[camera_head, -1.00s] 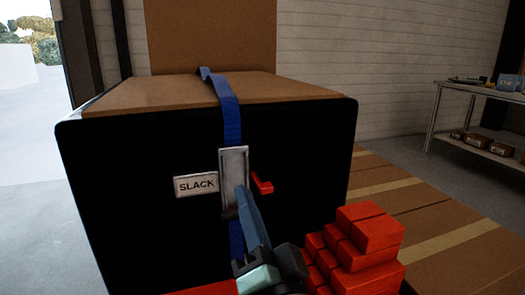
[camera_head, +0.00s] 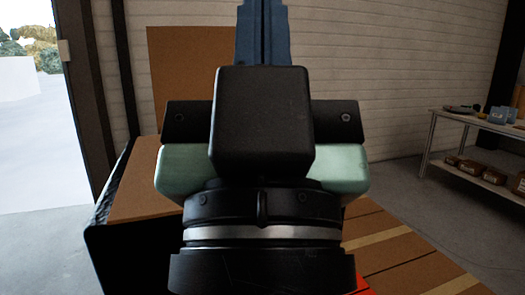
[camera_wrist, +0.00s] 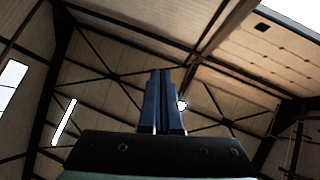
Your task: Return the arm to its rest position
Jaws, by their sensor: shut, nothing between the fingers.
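My gripper (camera_head: 263,30) stands upright close in front of the head camera, its blue fingers pointing up past the top of the picture. In the wrist view my gripper (camera_wrist: 161,75) shows its two blue fingers shut against each other, with nothing between them, pointing at the roof. Behind my arm in the head view is the large black-sided box (camera_head: 108,240) with a brown top (camera_head: 140,180). Its strap, buckle and label are hidden by my gripper and wrist.
Brown cardboard boxes (camera_head: 400,250) lie at the lower right, with a bit of red (camera_head: 360,286) beside my wrist. A shelf table (camera_head: 470,119) with small items stands at the right by the pale wall (camera_head: 400,60). A bright doorway opens at the left.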

